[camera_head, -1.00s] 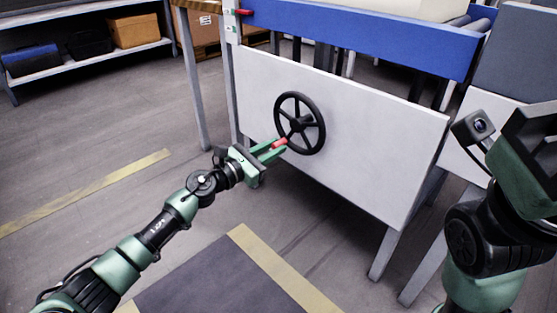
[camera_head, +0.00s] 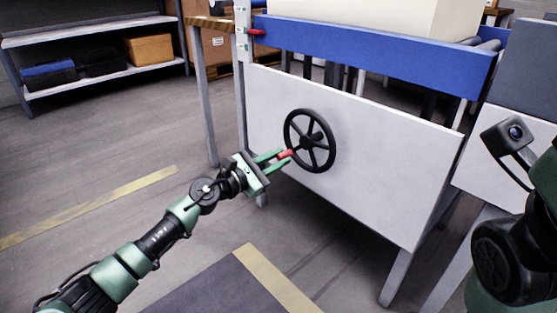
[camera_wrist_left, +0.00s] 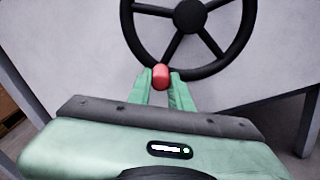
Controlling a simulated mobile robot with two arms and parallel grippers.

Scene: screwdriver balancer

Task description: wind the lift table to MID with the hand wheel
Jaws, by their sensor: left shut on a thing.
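The black spoked hand wheel (camera_head: 309,141) stands on the white front panel of the lift table. Its red handle (camera_head: 286,154) is at the wheel's lower left. My left gripper (camera_head: 279,160) is shut on this handle. In the left wrist view, the green fingers (camera_wrist_left: 161,88) sit either side of the red handle (camera_wrist_left: 161,76), below the wheel hub (camera_wrist_left: 190,15). The blue lift table top (camera_head: 370,50) lies above the panel. A red pointer (camera_head: 257,32) sits beside an upright scale strip (camera_head: 243,30), whose labels are too small to read. My right gripper is out of view.
A large cream block (camera_head: 400,15) rests on the blue top. A shelf with a cardboard box (camera_head: 148,50) stands at the back left. The floor left of the table is open, with yellow tape (camera_head: 90,207). My right arm is at the right edge.

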